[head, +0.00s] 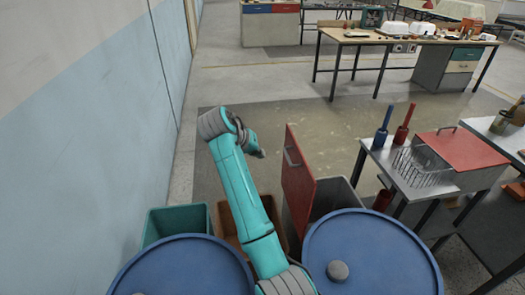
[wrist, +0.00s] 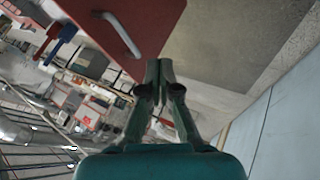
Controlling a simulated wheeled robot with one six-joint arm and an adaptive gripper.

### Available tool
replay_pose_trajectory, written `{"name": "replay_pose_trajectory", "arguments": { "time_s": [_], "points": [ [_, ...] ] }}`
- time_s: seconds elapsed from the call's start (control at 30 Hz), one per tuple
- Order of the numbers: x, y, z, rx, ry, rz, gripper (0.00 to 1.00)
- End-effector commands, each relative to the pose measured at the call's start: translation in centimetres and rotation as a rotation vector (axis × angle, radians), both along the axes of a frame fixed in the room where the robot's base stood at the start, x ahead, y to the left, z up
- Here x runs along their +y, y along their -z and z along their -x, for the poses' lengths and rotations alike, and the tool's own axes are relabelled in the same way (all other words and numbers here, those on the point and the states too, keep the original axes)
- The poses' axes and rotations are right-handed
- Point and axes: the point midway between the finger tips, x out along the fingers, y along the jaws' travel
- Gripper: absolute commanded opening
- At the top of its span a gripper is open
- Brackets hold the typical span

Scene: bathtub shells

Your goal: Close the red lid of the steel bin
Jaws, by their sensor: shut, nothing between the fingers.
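The red lid (head: 299,190) stands open and nearly upright on the left side of the steel bin (head: 340,194), with a metal handle (head: 291,156) on its left face. Part of the bin is hidden behind the lid and a blue drum. My gripper (head: 258,152) is left of the lid's top, apart from it in the head view. In the wrist view the shut, empty fingers (wrist: 158,72) point up the picture. The red lid (wrist: 100,20) and its handle (wrist: 123,35) lie up and left of them. I cannot tell how near the fingertips are in depth.
Two blue drums (head: 185,272) (head: 370,262) stand in front. A teal bin (head: 175,220) and a brown bin (head: 232,222) are left of the lid. A metal bench (head: 412,189) with a wire basket and a red-topped box (head: 465,148) is right.

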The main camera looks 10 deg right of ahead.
Motion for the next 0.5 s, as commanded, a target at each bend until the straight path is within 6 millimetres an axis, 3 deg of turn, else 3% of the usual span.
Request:
{"name": "replay_pose_trajectory", "arguments": {
  "time_s": [0.4,0.5],
  "points": [
    [-4.0,6.1,-3.0,0.004,0.000,0.000,0.00],
    [-5.4,5.9,-3.1,-0.002,0.002,-0.001,0.00]
  ]
}}
